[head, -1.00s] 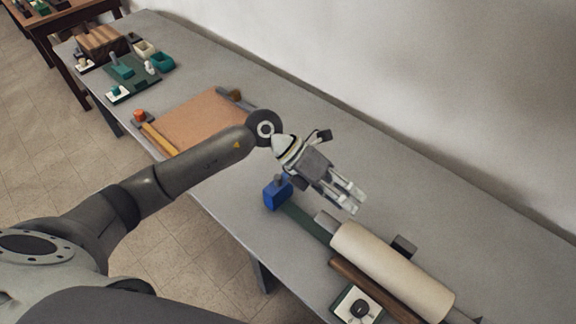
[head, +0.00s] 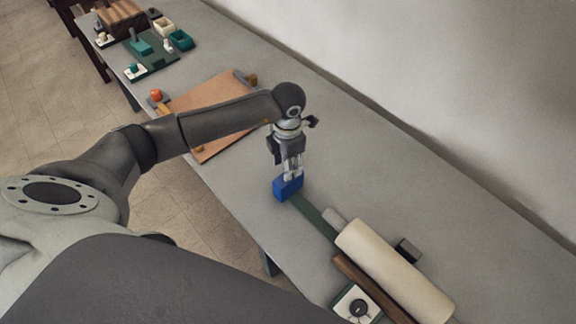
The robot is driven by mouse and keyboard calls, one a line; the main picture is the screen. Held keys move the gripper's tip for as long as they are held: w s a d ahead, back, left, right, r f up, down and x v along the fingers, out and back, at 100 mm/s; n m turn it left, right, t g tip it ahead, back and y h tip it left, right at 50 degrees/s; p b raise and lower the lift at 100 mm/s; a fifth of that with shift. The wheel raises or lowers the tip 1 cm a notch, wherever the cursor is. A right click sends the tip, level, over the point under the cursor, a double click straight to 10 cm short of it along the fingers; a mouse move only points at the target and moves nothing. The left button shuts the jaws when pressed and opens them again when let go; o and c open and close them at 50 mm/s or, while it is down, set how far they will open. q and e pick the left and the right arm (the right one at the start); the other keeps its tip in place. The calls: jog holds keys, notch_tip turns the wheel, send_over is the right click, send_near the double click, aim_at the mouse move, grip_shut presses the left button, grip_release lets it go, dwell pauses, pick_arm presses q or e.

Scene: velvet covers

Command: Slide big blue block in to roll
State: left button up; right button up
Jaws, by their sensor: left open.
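The big blue block (head: 286,191) sits on the grey table near its front edge, at the far left end of a dark green strip (head: 314,216). The strip runs from the block to the cream roll (head: 394,270) at the lower right. My left gripper (head: 291,177) points down over the block, its open fingers at the block's top. The fingers hide part of the block's top, and I cannot tell whether they touch it. My right gripper is not in view.
A brown bar (head: 372,288) lies along the roll's front side, beside a white plate with a dark knob (head: 357,307). A small dark block (head: 408,250) stands behind the roll. A tan board (head: 212,105) lies to the left. The table (head: 400,175) behind the strip is clear.

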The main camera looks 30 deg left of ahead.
pick_arm(q)
jog(key=shift+f, duration=1.6)
grip_shut()
